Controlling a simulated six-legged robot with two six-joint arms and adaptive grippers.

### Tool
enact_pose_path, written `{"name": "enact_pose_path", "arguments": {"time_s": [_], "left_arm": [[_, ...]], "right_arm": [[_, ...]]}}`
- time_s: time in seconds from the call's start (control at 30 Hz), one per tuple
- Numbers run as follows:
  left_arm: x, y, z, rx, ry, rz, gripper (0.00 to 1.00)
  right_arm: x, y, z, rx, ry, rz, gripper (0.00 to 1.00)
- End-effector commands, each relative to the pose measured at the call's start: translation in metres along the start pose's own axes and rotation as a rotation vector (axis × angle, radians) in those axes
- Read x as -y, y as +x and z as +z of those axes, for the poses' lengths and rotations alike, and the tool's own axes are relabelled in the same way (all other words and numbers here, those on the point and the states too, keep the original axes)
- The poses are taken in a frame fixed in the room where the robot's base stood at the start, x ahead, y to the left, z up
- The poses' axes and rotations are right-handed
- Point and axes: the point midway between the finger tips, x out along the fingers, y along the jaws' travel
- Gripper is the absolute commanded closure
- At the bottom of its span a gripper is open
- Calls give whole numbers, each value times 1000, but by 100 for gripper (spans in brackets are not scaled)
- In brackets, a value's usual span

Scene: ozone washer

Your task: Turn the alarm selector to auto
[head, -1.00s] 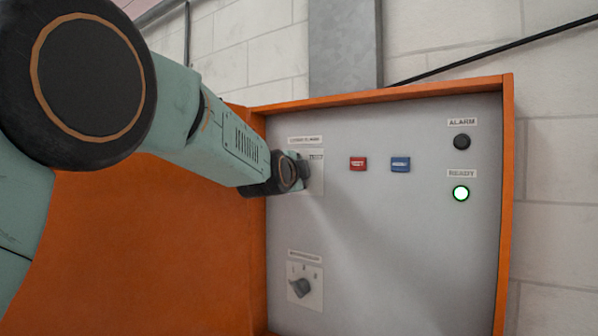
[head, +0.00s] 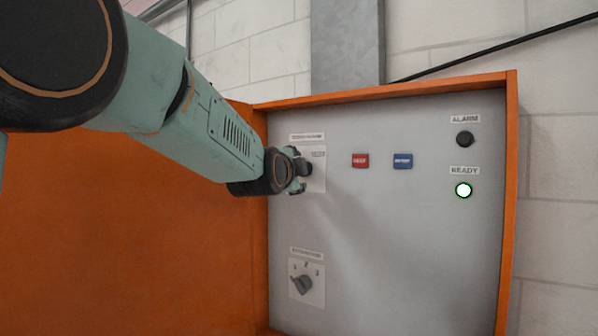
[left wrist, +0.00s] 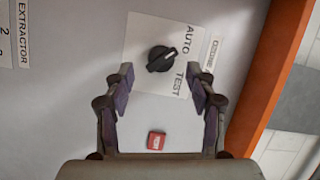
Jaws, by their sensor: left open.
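The selector (left wrist: 161,59) is a black knob on a white plate marked AUTO and TEST in the left wrist view. The pale mark on its bar points between the two words, nearer AUTO. In the head view my left gripper (head: 299,174) is at the selector plate (head: 318,180) and mostly hides the knob. My right gripper is not in view.
A red button (head: 360,160) and a blue button (head: 403,161) are right of the selector. Farther right are a dark ALARM lamp (head: 464,139) and a lit READY lamp (head: 463,190). The extractor knob (head: 302,285) is below. An orange frame (head: 510,200) edges the panel.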

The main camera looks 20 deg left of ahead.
Motion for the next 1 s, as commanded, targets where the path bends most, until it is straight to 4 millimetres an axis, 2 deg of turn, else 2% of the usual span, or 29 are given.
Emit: {"name": "enact_pose_path", "arguments": {"time_s": [0.1,0.33,0.87,1.0], "left_arm": [[1,-18,0,0,1,-1,44],[0,-39,1,0,0,1,44],[0,-44,1,0,-1,1,44],[0,-44,1,-1,-67,-3,44]], "right_arm": [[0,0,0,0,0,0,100],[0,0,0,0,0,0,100],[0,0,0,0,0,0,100],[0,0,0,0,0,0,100]]}}
